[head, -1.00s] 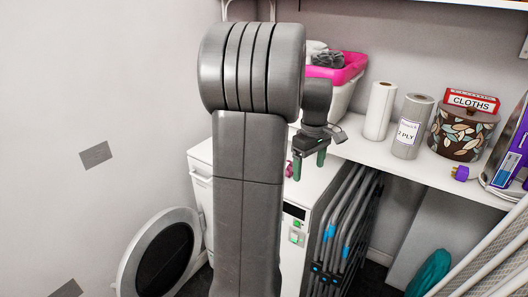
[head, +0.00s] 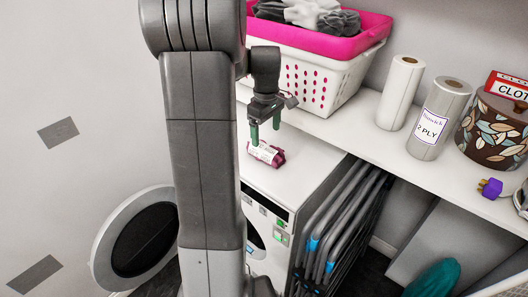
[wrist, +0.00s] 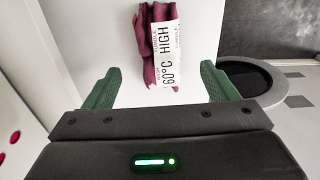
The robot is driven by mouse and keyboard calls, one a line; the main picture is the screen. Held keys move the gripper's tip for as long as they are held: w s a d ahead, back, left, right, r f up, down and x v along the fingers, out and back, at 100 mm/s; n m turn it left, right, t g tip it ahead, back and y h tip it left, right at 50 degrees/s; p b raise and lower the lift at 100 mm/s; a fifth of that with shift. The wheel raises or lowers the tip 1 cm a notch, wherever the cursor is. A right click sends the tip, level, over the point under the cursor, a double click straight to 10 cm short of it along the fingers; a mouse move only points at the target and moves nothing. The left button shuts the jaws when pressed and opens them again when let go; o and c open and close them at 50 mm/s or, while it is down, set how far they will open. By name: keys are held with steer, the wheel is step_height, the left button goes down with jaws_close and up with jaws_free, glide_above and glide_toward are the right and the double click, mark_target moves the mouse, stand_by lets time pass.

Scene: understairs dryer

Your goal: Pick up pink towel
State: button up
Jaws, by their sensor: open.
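The pink towel (head: 265,153) is a small dark pink bundle with a white paper label around it. It lies on the white top of the dryer (head: 310,165). In the wrist view the towel (wrist: 151,70) is ahead of the fingers, and its label reads "60°C HIGH". My gripper (head: 265,130) is open, with its two green fingers pointing down just above the towel. In the wrist view my gripper (wrist: 160,88) has its fingers spread wide, one to each side of the towel's line, with nothing between them. My arm hides part of the dryer.
A white basket (head: 310,85) with a pink rim stands behind the gripper on the shelf. Paper rolls (head: 400,93), a leaf-patterned tin (head: 492,130) and a purple plug (head: 489,187) stand to the right. Folded chairs (head: 340,225) lean beside the dryer. The round door (head: 145,240) hangs open.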

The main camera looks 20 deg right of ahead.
mark_target(265, 146)
steer(key=f, duration=0.7)
steer(key=shift+w+f, duration=0.25)
steer(key=shift+f, duration=0.05)
steer(key=c, duration=1.1)
